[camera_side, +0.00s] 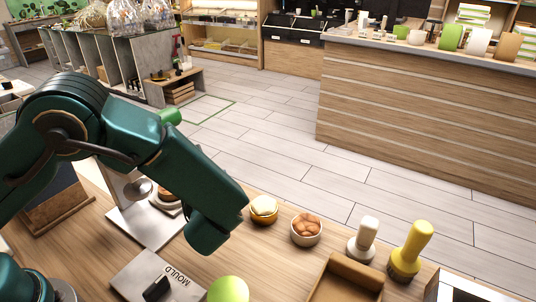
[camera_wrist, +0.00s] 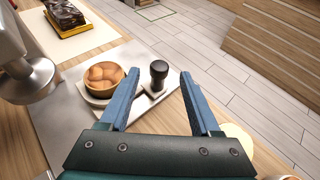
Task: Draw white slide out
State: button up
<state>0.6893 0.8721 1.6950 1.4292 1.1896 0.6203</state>
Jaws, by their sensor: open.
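A pale white slide plate (camera_wrist: 146,108) lies on a grey metal base, with an upright black knob (camera_wrist: 158,74) at its right end. A round wooden bowl (camera_wrist: 103,79) of brown rounds sits at its left part. My gripper (camera_wrist: 159,86) is open and empty in the wrist view. Its two blue fingers appear on either side of the knob, with gaps showing; whether they are level with it I cannot tell. In the side view my green arm hides the fingers and the knob.
A metal press (camera_side: 140,190) with a round head stands beside the slide. A grey MOULD plate (camera_side: 160,278), green ball (camera_side: 228,290), bowl of brown rounds (camera_side: 306,229), white stamp (camera_side: 364,240) and yellow stamp (camera_side: 411,250) stand along the table.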

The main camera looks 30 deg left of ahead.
jog(key=shift+s+d+r, duration=0.1)
jog(key=shift+s+d, duration=0.05)
jog(key=shift+s, duration=0.05)
